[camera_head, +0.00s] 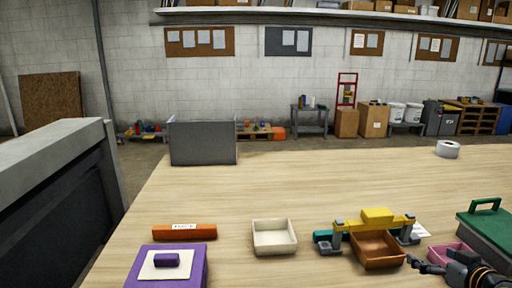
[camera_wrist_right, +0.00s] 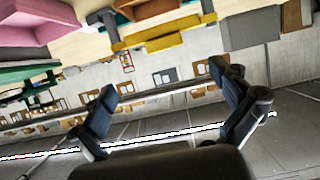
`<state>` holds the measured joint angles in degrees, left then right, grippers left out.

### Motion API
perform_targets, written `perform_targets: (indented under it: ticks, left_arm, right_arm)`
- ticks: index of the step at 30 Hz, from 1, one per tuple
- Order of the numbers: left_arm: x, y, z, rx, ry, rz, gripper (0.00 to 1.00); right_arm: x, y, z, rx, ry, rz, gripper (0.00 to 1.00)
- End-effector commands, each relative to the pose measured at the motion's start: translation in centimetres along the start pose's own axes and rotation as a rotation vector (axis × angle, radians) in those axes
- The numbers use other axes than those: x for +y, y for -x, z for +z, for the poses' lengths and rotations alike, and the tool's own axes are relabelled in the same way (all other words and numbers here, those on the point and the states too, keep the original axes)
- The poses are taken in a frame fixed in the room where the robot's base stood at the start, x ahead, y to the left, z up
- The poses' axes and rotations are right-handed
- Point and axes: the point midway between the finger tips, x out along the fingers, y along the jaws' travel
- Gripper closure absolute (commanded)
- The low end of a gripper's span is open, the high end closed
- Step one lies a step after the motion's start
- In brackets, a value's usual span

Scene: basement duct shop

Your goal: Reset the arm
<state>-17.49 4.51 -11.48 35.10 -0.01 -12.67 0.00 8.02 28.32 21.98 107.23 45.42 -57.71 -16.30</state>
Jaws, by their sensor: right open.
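My right gripper (camera_head: 418,266) reaches in at the lower right of the head view, beside a pink tray (camera_head: 452,254) and to the right of a brown tray (camera_head: 378,252). In the right wrist view, my right gripper (camera_wrist_right: 160,85) has its two dark fingers spread wide with nothing between them. That view is tilted and upside down, with the yellow bar (camera_wrist_right: 165,40) and the pink tray (camera_wrist_right: 35,30) along its top. My left gripper is in neither view.
A yellow-topped frame (camera_head: 376,216) stands over the brown tray. A green case (camera_head: 490,226) is at the right edge. A cream tray (camera_head: 273,237), an orange block (camera_head: 185,231) and a purple box (camera_head: 190,272) lie to the left. The table's (camera_head: 320,180) far half is mostly clear.

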Motion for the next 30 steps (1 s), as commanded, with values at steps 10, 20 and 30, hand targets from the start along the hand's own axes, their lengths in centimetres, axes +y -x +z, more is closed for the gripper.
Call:
perform_targets:
  ticks: [10, 20, 30]
  left_arm:
    - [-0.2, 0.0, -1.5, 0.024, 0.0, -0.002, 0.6]
    - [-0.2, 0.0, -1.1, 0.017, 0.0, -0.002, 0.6]
    - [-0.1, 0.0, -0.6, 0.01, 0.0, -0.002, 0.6]
  right_arm:
    - [-3.4, -0.1, 4.8, -0.114, 0.031, -0.021, 0.0]
    - [-9.9, 1.8, 13.7, -0.326, 0.081, -0.056, 0.0]
    - [-19.6, 9.9, 25.3, -0.641, 0.124, -0.076, 0.0]
